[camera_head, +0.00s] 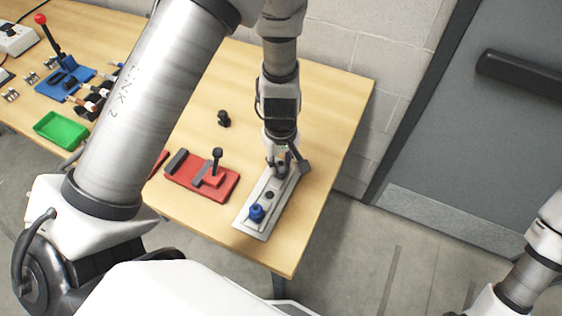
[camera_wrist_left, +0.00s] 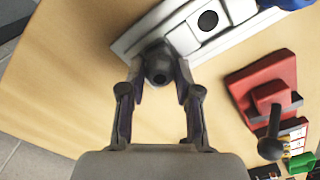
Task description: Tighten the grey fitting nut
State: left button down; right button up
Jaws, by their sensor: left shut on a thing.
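A long light-grey fixture plate (camera_head: 281,199) lies near the right edge of the table, with a blue knob (camera_head: 256,212) at its near end and a dark round spot (camera_head: 269,195) in the middle. The grey fitting nut (camera_wrist_left: 158,66) sits at the plate's other end, with a dark hole in its top. My left gripper (camera_head: 282,168) points down over that end and is shut on the nut; in the wrist view its two fingers (camera_wrist_left: 160,84) lie on either side of it. The gripper mostly hides the nut in the head view.
A red fixture (camera_head: 228,186) with a black-knobbed lever stands left of the plate. A small black knob (camera_head: 223,118) stands behind it. A green tray (camera_head: 62,130) and a blue fixture (camera_head: 72,80) lie further left. A grey door (camera_head: 480,130) is beyond the table.

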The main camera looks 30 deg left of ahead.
aim_at(281, 165)
pick_arm(q)
jog(key=c, duration=0.8)
grip_release()
notch_tip(281, 165, up, 12)
jog(key=shift+f, duration=0.1)
jog(key=shift+s, duration=0.1)
